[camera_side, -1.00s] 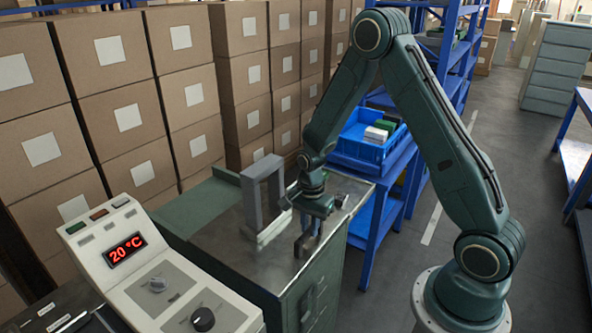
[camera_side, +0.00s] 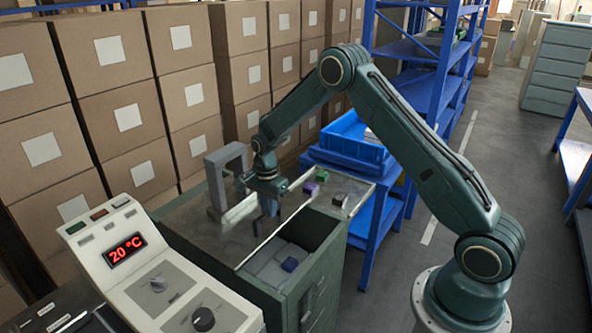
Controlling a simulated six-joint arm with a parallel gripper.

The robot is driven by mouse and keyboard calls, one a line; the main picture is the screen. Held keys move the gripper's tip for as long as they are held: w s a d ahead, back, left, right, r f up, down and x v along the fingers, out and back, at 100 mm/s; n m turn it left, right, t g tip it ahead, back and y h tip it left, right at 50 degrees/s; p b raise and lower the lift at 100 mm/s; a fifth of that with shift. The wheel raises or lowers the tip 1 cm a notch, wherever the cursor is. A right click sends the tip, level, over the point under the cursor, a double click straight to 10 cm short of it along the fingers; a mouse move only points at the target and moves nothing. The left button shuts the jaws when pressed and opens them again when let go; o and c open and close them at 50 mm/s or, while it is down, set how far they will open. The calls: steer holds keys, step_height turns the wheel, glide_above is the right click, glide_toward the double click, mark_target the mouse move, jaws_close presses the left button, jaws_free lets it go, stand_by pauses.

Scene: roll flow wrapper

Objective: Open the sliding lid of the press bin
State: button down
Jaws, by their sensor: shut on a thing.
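The press bin is a green cabinet (camera_side: 318,283) with an open compartment in its top at the front right. Inside lie pale grey pieces and a small blue-violet block (camera_side: 289,264). The flat grey sliding lid (camera_side: 237,238) lies back and to the left of the opening, with its near edge along the opening's left side. My gripper (camera_side: 268,213) points down over the lid and is shut on the lid's dark handle. The handle is mostly hidden by the fingers.
A grey arch (camera_side: 214,185) stands just left of my gripper. Purple (camera_side: 311,188), green (camera_side: 322,176) and dark (camera_side: 339,199) blocks sit behind the opening. A control panel (camera_side: 165,280) stands at front left. A blue crate (camera_side: 350,140) and stacked cartons (camera_side: 115,120) are behind.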

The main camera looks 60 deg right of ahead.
glide_above(246, 214)
steer(key=shift+d+r, duration=0.1)
stand_by(0.5)
stand_by(0.3)
steer(key=c, duration=1.4)
jaws_free()
steer(key=shift+o, duration=0.2)
step_height(246, 214, up, 14)
